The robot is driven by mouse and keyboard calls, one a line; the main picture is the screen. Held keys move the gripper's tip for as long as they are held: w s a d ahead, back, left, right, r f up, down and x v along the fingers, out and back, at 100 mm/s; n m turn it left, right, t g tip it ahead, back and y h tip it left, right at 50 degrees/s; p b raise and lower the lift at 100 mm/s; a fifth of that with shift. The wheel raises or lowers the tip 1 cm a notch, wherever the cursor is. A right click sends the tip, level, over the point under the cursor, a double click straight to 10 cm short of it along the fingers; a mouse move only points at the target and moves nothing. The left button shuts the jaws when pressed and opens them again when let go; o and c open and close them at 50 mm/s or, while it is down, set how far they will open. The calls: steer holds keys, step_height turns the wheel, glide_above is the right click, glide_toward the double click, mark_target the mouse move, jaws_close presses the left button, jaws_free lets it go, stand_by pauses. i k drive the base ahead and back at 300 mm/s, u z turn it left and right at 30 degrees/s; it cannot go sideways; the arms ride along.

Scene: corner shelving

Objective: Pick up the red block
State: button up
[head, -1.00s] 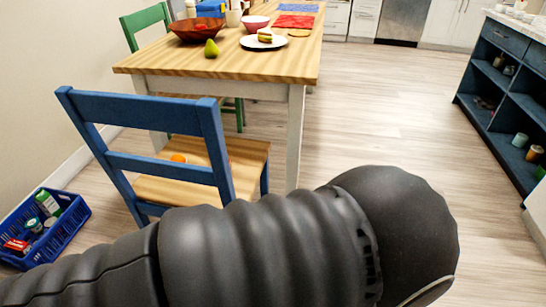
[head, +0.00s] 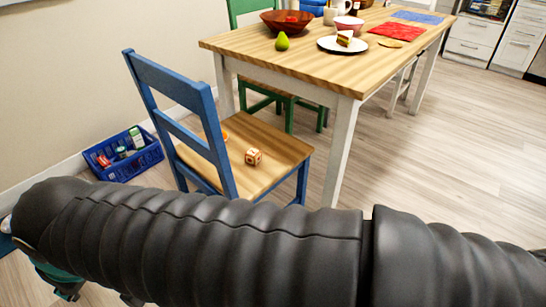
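A small letter block (head: 253,156) with reddish-orange and pale faces sits on the wooden seat of the blue chair (head: 268,180). It is the only clear block I see, and its faces are too small to read. An orange round thing (head: 225,136) lies farther back on the seat, partly hidden by the chair's backrest. My black-sleeved arm crosses the lower part of the head view, in front of the chair. Teal and dark parts show at the lower left, but I cannot make out gripper fingers there.
A blue crate (head: 147,161) with cans and a red item stands on the floor by the wall. The wooden table (head: 300,52) behind the chair bears a pear (head: 282,41), a bowl (head: 288,23) and a plate (head: 328,45). The floor right of the table is clear.

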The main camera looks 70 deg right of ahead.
mark_target(253, 156)
steer(key=z, duration=2.25)
steer(key=i, duration=0.5)
steer(key=z, duration=0.05)
steer(key=k, duration=1.8)
steer(key=z, duration=0.6)
steer(key=i, duration=1.2)
steer(key=u, duration=0.4)
